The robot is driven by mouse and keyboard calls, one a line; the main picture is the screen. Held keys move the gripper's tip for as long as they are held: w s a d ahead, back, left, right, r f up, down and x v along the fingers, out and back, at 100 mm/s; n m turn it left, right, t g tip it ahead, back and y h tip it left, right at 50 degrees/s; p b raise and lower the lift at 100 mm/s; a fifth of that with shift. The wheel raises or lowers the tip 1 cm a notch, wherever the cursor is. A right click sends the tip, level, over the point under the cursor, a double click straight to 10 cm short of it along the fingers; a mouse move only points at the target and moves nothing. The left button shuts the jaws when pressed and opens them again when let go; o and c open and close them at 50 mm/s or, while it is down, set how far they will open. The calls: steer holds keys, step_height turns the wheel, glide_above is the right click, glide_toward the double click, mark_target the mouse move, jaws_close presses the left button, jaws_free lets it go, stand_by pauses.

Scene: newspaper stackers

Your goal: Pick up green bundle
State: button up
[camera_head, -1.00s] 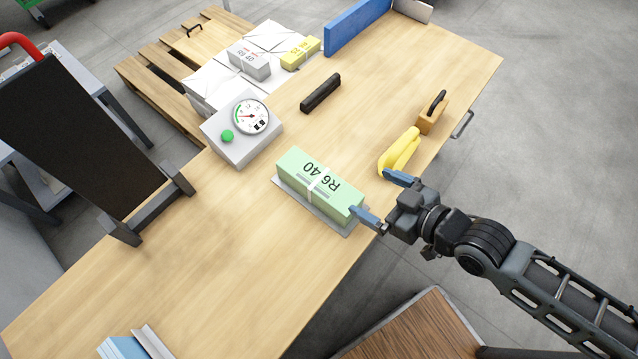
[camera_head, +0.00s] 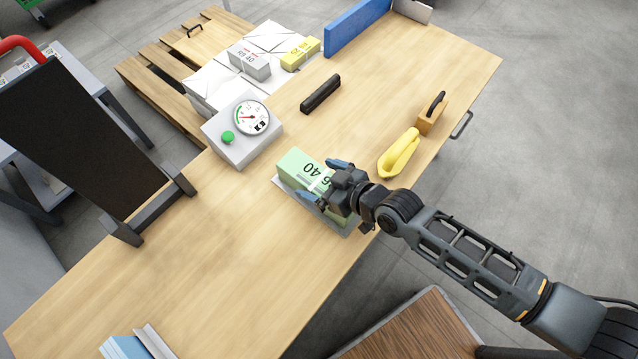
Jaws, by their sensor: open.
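The green bundle (camera_head: 294,166) is a pale green block with a white strap and dark print. It lies on a thin grey plate (camera_head: 281,183) near the front edge of the wooden table. My gripper (camera_head: 324,181) is open over the bundle, its two blue-grey fingers spread toward the bundle's long sides. The gripper hides the right part of the bundle. I cannot tell whether the fingers touch it or how far down they reach.
On the table (camera_head: 215,260) are a box with a round dial (camera_head: 233,151), a black bar (camera_head: 320,94), a yellow curved object (camera_head: 399,153) and a wooden block with a black handle (camera_head: 432,115). White and yellow bundles (camera_head: 300,54) lie at the back. The table's left front is mostly clear.

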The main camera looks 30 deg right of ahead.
steer(key=shift+w+a+f, duration=0.15)
steer(key=shift+w+f, duration=0.05)
steer(key=shift+w, duration=0.1)
steer(key=shift+c, duration=0.2)
steer(key=c, duration=1.8)
steer(key=shift+r, duration=0.15)
jaws_close()
steer(key=shift+r, duration=0.1)
